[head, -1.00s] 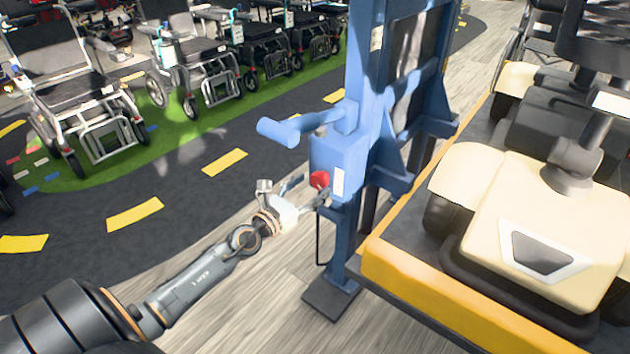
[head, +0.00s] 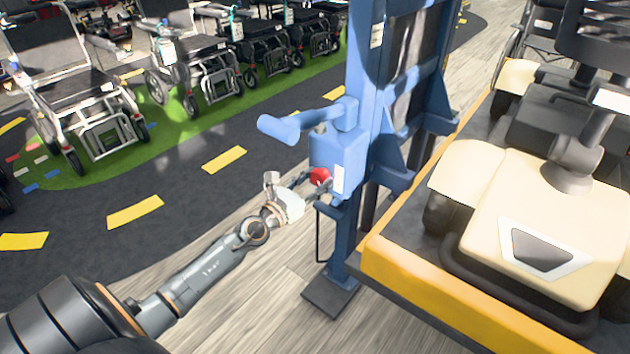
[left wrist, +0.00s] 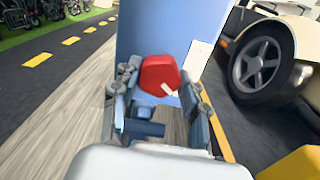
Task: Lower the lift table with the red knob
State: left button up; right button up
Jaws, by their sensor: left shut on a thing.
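The red knob (head: 319,176) sits on the blue box (head: 345,157) on the column of the lift table. In the left wrist view the red knob (left wrist: 160,75) shows a small white mark and lies between the fingertips. My left gripper (head: 315,182) is shut on the knob, one finger on each side of it. The lift table's platform (head: 400,285) has a yellow edge and stands right of the column, with a cream scooter (head: 530,220) on it. My right gripper is not in view.
A blue crank-like handle (head: 290,127) sticks out to the left above the knob. The column's foot plate (head: 331,298) rests on the wood floor. Wheelchairs (head: 85,95) stand on green at the back left. The floor left of the column is clear.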

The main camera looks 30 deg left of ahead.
pick_arm(q)
jog(key=shift+n, duration=0.8)
jog(key=n, duration=0.4)
jog(key=shift+p, duration=0.35)
jog(key=n+p, duration=0.1)
jog(key=n, duration=0.2)
jog(key=shift+n, duration=0.4)
jog(key=n+p, duration=0.2)
jog(key=n, duration=0.4)
jog(key=shift+n+p, duration=0.3)
jog(key=shift+n, duration=0.3)
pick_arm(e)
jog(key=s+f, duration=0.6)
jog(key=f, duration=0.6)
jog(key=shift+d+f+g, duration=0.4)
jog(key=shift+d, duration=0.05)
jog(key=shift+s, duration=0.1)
